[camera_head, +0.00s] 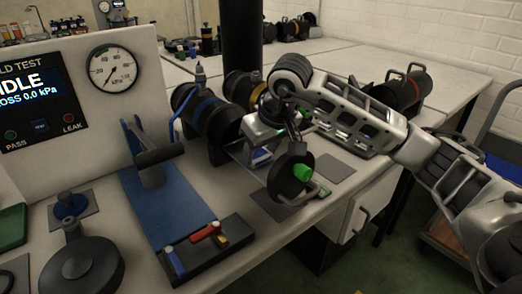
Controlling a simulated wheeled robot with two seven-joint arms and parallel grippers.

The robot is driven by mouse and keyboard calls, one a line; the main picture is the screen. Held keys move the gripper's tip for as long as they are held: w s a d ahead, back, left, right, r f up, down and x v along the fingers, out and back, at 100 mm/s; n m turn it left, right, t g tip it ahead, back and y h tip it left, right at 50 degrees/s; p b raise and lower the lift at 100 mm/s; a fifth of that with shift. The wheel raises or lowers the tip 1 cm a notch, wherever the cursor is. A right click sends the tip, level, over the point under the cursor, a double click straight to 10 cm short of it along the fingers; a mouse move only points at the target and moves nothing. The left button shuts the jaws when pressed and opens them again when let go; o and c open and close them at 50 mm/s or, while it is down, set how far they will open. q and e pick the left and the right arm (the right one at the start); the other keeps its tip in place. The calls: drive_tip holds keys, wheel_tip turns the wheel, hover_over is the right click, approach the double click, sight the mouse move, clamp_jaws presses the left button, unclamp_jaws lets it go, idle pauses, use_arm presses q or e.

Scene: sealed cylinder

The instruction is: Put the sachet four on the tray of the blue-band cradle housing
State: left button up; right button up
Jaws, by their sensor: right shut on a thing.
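The blue-band cradle housing (205,108) is a black cylinder lying on the bench, its near end facing right and forward. A pale tray (240,152) shows at that end, partly hidden by my right arm. My right gripper (264,149) is at the tray, pointing down, and is shut on a small white and blue sachet (262,157). The sachet is mostly hidden, so I cannot tell its number or whether it touches the tray. My left gripper is not in view.
A blue ramp-like stand (165,200), a tool block (210,250) and a black round cap (82,266) lie to the left. A yellow-band cylinder (241,87) stands behind.

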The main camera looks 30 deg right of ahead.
drive_tip(key=shift+s+f+b, duration=0.15)
drive_tip(key=shift+f+b, duration=0.45)
drive_tip(key=shift+f, duration=0.1)
drive_tip(key=o, duration=0.9)
drive_tip(key=shift+a+f, duration=0.1)
drive_tip(key=shift+r+p, duration=0.5)
drive_tip(key=shift+p, duration=0.05)
drive_tip(key=shift+r, duration=0.4)
drive_tip(key=shift+o, duration=0.2)
drive_tip(key=p+v, duration=0.1)
drive_tip(key=v, duration=0.9)
drive_tip(key=shift+r, duration=0.3)
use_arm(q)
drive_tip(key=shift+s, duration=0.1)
use_arm(e)
drive_tip(key=shift+s+r, duration=0.2)
drive_tip(key=shift+r, duration=0.35)
